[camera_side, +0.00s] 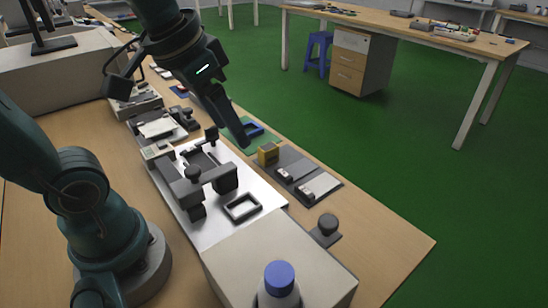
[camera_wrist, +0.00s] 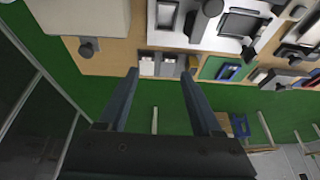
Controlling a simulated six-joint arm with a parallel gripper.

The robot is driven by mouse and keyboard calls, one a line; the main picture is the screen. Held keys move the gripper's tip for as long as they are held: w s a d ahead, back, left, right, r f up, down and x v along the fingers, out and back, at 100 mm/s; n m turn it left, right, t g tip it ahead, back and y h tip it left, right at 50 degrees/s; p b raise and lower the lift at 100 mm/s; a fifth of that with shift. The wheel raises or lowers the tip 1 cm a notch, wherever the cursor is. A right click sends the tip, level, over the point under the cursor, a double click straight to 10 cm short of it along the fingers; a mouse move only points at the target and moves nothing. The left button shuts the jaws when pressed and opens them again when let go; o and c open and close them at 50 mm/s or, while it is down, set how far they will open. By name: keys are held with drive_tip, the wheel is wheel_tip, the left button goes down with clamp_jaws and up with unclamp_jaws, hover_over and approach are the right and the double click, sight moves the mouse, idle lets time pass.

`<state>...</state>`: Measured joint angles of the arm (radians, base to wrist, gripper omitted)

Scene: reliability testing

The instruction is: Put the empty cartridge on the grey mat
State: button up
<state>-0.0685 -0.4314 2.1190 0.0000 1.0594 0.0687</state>
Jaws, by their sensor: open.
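My gripper (camera_side: 244,142) is open, its fingers pointing down near the green mat (camera_side: 237,140); the wrist view shows its two spread fingers (camera_wrist: 160,72) with nothing between them. A blue hollow frame (camera_side: 252,129) lies on the green mat; it also shows in the wrist view (camera_wrist: 229,71). I cannot tell for certain which piece is the empty cartridge.
A black knob (camera_side: 327,225) stands near the table edge. A pale box (camera_side: 280,255) and a blue-capped bottle (camera_side: 279,280) are in front. The right front corner of the table is bare.

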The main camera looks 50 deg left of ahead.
drive_tip(key=s+d+f+t, duration=0.1)
drive_tip(key=s+f, duration=0.2)
drive_tip(key=s, duration=0.1)
drive_tip(key=shift+s+d+f, duration=0.25)
drive_tip(key=shift+s+f, duration=0.1)
drive_tip(key=shift+s, duration=0.05)
